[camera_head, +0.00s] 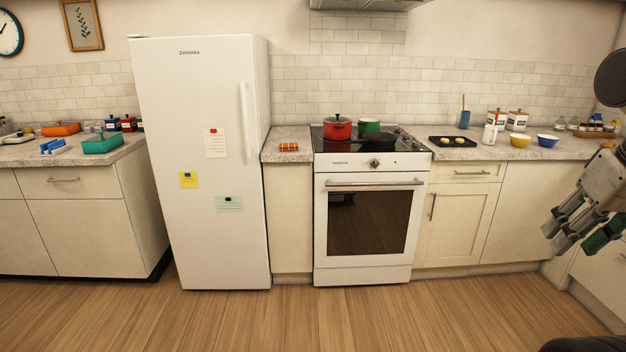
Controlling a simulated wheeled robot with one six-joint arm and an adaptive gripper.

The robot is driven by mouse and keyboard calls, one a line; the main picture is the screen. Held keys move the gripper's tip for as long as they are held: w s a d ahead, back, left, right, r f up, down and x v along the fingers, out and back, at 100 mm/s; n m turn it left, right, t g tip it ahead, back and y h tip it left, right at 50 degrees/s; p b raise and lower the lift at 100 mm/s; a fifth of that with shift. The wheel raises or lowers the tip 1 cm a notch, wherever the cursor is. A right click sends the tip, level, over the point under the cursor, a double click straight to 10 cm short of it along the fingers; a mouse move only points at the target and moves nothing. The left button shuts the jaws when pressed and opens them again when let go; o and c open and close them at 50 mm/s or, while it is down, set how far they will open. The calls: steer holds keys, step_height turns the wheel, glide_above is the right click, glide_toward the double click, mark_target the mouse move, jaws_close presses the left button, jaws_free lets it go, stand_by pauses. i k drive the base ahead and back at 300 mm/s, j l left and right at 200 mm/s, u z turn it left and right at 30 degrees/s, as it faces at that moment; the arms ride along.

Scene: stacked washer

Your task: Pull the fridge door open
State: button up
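The white fridge (195,120) stands left of centre against the back wall, and its door is shut. Its long white vertical handle (245,120) is on the right side of the door. Several paper notes are stuck on the door front. My gripper (560,242) is at the far right edge of the view, pointing down and left. It is far from the fridge, with the oven and cabinets lying between them across the picture. Its two fingers look spread apart, with nothing seen between them.
A white oven (362,175) stands right of the fridge, with a red pot (337,128) and a green pot (369,125) on its hob. Counters with cabinets (455,210) run along the wall on both sides. The wooden floor (330,318) in front of the fridge is clear.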

mark_target(197, 97)
steer(key=i+l+u, duration=0.1)
steer(key=i, duration=1.85)
steer(key=i+u, duration=0.1)
steer(key=u, duration=0.8)
steer(key=i+l+u, duration=0.1)
steer(key=u, duration=0.35)
steer(key=l+u, duration=0.15)
steer(key=u, duration=0.35)
